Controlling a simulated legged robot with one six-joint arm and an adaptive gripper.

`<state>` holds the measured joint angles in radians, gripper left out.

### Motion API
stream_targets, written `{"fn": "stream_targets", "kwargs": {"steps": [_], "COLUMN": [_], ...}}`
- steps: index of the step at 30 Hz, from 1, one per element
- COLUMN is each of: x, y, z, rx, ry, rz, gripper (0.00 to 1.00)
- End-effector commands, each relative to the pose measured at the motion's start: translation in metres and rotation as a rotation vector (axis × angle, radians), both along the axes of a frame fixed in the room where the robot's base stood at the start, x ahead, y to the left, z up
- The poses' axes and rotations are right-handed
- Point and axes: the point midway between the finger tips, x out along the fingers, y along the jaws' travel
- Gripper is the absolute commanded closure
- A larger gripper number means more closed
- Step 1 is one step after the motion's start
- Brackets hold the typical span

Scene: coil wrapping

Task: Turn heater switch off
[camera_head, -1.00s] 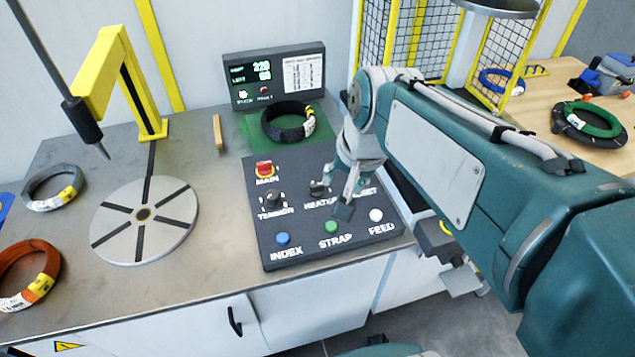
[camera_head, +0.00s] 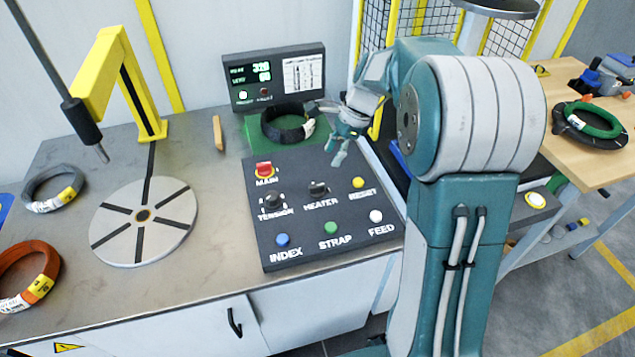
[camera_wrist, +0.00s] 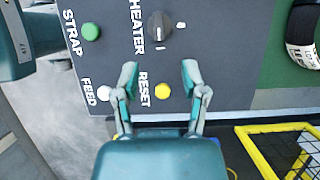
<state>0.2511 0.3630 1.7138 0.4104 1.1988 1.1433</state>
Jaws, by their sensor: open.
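The heater switch (camera_head: 318,188) is a dark knob on the black control panel (camera_head: 300,248), just above the HEATER label. In the wrist view the heater knob (camera_wrist: 160,27) sits ahead of the fingers, with a white mark beside it. My gripper (camera_head: 338,148) is above the panel's upper right side, up and right of the heater knob. In the wrist view my gripper (camera_wrist: 157,78) is open and empty, its two fingers apart with the yellow RESET button (camera_wrist: 162,90) showing between them. The fingers do not touch the knob.
The panel also carries the red MAIN switch (camera_head: 264,169), TENSION knob (camera_head: 273,201), blue INDEX (camera_head: 283,239), green STRAP (camera_head: 331,228) and white FEED (camera_head: 376,216) buttons. A black coil (camera_head: 285,124) lies behind the panel, below a display (camera_head: 275,77). A turntable (camera_head: 120,222) is at left.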

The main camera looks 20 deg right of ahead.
Motion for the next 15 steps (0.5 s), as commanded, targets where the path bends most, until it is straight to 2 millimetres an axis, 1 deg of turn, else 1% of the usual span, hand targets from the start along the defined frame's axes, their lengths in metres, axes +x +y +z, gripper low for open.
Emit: {"fn": "stream_targets", "kwargs": {"steps": [9,15], "x": [-0.001,-0.001], "y": [0.023,0.034], "z": [-0.054,-0.081], "rx": [0.000,-0.001], "ry": [0.003,0.002], "rz": [0.005,0.004], "gripper": [0.44,0.44]}}
